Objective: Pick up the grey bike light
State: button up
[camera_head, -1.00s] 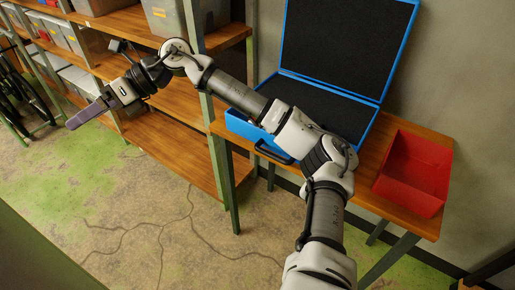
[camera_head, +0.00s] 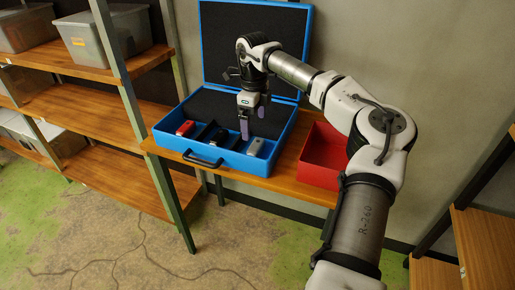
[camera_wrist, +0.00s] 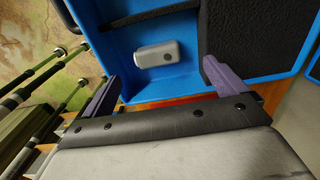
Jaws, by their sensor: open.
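The grey bike light (camera_head: 255,146) lies in the right front part of the open blue case (camera_head: 176,143). In the wrist view the bike light (camera_wrist: 156,54) is a small rounded grey block with a dark spot, on the blue case floor (camera_wrist: 170,80). My gripper (camera_head: 252,121) is over the case, pointing down, open and empty. In the wrist view the purple fingers of my gripper (camera_wrist: 162,72) are spread wide, and the light shows between and beyond them. I see no contact with it.
A red item (camera_head: 186,128) and dark items (camera_head: 216,138) lie left of the light in the case. Black foam (camera_wrist: 250,30) is beside the light. A red open box (camera_head: 323,157) stands right of the case. Wooden shelves (camera_head: 110,165) are at left.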

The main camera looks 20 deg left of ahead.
aim_at(256, 144)
notch_tip(256, 144, down, 3)
jog(key=shift+f, duration=0.15)
jog(key=shift+s+d+f+p, duration=0.15)
jog(key=shift+f+p, duration=0.2)
jog(key=shift+f, duration=0.55)
jog(key=shift+d+f+p, duration=0.1)
jog(key=shift+f+p, duration=0.25)
jog(key=shift+f, duration=0.6)
jog(key=shift+s+d+f+p, duration=0.15)
jog(key=shift+f+p, duration=0.2)
jog(key=shift+f, duration=0.55)
jog(key=c, duration=1)
jog(key=shift+c, duration=0.5)
jog(key=shift+r, duration=0.2)
